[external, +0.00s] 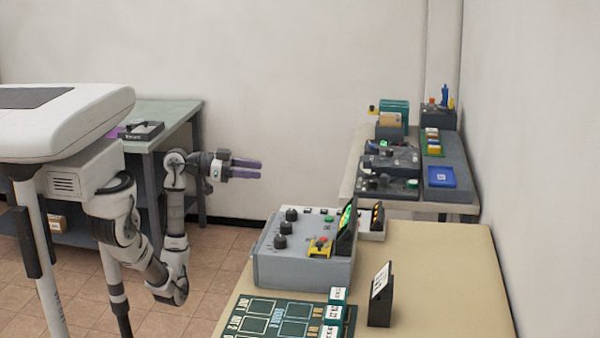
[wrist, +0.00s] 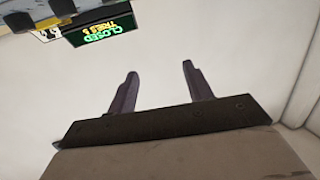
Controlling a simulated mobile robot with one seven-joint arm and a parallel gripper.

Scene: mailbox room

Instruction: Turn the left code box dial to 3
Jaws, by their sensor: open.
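The grey code box (external: 305,269) stands on the beige table in the external view. In the wrist view the display (wrist: 103,29) shows "CLOSED" and "TRIES 5", upside down, at top left. Dark knob-like parts (wrist: 62,7) are cut off at the top edge there. My gripper (external: 260,169) is open and empty, raised in the air behind the box and left of it, touching nothing. Its fingers (wrist: 158,70) are spread in the wrist view.
The beige table (external: 440,275) also holds a dark upright sign (external: 381,297), a green board (external: 270,320) and small labelled blocks (external: 335,312). A back table (external: 350,180) carries other devices and a blue tray (external: 440,177). Air around my gripper is clear.

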